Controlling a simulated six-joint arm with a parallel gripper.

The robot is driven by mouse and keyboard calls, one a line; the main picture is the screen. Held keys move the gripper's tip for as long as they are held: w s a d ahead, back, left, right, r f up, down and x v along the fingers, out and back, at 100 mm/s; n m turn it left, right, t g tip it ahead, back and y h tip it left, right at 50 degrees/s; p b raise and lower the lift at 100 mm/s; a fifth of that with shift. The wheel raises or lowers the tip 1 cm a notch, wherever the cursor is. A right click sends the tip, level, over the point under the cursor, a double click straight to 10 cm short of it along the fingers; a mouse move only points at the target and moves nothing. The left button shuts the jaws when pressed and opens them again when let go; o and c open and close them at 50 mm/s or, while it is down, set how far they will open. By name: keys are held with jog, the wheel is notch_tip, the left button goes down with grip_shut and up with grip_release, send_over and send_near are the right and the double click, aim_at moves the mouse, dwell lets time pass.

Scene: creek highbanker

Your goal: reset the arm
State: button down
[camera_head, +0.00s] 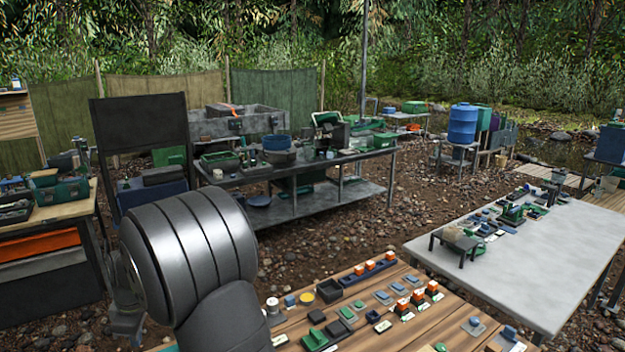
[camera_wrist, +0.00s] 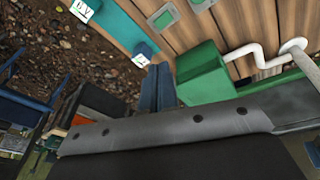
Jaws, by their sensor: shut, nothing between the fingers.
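My arm (camera_head: 190,260) fills the lower left of the head view as a thick, shiny grey metal link with dark bands. My gripper does not show in the head view. In the wrist view, my gripper (camera_wrist: 158,70) shows as two narrow blue-grey fingers close together, with nothing between them. A grey bar with dark bolts, part of my wrist, crosses below them. The fingers are in front of the wooden table's edge, beside a green box (camera_wrist: 203,72) with a white crank rod (camera_wrist: 248,50). I cannot tell how far apart they are.
The wooden table (camera_head: 345,320) carries small blocks, orange-topped pieces and a black tray (camera_head: 329,291). A grey table (camera_head: 555,260) with small parts stands right. A cluttered metal bench (camera_head: 270,212) stands behind, and a dark upright panel (camera_head: 142,125) at left. Pebbly ground lies between.

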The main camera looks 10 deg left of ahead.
jog(key=shift+d+r+n, duration=0.3)
jog(key=shift+r+n, duration=0.1)
jog(key=shift+r, duration=0.25)
jog(key=shift+d+r+n, duration=0.3)
jog(key=shift+r+n, duration=0.1)
jog(key=shift+r, duration=0.25)
jog(key=c, duration=1)
grip_release()
jog(key=o, duration=0.7)
jog(key=shift+w+d+r+n, duration=0.1)
jog(key=shift+d+r+n, duration=0.4)
jog(key=shift+d+r, duration=0.75)
jog(key=o, duration=0.3)
jog(key=d+r+n+h, duration=0.2)
jog(key=d+r, duration=0.3)
jog(key=d, duration=0.1)
notch_tip(320, 180, down, 9)
jog(key=shift+d+f+h, duration=0.15)
jog(key=shift+d+h, duration=0.15)
jog(key=shift+d, duration=0.15)
notch_tip(320, 180, up, 10)
